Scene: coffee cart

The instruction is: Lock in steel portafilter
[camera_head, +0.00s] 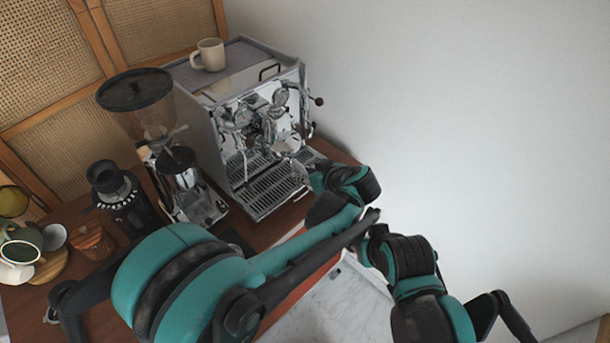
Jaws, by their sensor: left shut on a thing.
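The chrome espresso machine (250,125) stands on the wooden counter against the wall, with its front facing me. Its group area, gauges and drip tray (268,189) are in view. My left gripper (311,175) is at the machine's front right, beside the drip tray and below the group. It is shut, apparently on the steel portafilter, which is mostly hidden by the gripper and blends with the chrome. I cannot tell whether the portafilter touches the group. My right gripper (371,246) is low, to the right of the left forearm, its jaws unclear.
A grinder with a dark hopper (137,90) stands left of the machine, and a smaller black grinder (118,190) is further left. A beige mug (208,55) sits on top of the machine. Cups (20,248) crowd the counter's left end. The right side is bare wall.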

